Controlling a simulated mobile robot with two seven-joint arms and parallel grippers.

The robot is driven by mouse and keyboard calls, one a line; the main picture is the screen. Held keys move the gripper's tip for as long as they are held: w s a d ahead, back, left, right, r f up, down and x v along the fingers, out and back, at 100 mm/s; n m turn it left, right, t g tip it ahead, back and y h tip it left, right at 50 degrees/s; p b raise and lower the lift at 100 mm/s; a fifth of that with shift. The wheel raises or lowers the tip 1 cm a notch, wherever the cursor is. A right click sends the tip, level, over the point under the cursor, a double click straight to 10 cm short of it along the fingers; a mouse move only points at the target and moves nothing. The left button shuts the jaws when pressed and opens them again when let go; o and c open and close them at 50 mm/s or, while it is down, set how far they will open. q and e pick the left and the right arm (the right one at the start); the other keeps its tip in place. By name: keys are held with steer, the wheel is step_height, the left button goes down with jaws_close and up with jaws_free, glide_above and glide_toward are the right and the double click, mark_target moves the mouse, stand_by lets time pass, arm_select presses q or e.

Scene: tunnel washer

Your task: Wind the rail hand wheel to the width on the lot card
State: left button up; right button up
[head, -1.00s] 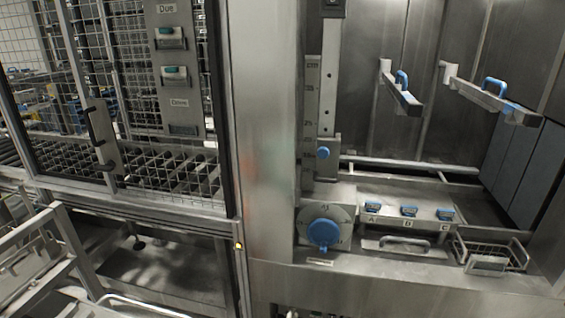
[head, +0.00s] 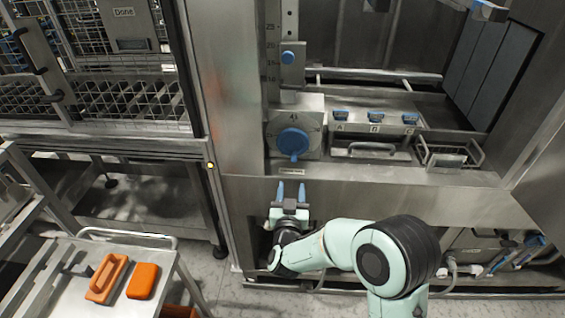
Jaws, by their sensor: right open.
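The rail hand wheel (head: 293,143) is a blue round knob with a small lobe at its lower edge, on a grey dial plate on the steel machine. Above it a vertical scale (head: 270,50) carries a slider block with a blue knob (head: 288,57). The scale figures are too small to read surely. My right gripper (head: 291,190) is open and empty, its two blue fingers pointing up, just below the wheel and apart from it. I cannot make out a lot card. My left gripper is out of view.
Right of the wheel are blue clips (head: 375,117) over letters, a bar handle (head: 372,148) and a wire basket (head: 448,154). A trolley at lower left holds an orange handled block (head: 108,278) and an orange pad (head: 143,281). A mesh guard stands at left.

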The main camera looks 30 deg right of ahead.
mark_target(294, 159)
steer(key=p+x, duration=0.3)
steer(key=x, duration=1)
steer(key=shift+f, duration=0.15)
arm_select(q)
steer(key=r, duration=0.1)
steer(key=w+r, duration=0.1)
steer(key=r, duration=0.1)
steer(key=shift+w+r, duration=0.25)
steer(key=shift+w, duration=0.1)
arm_select(e)
jaws_close()
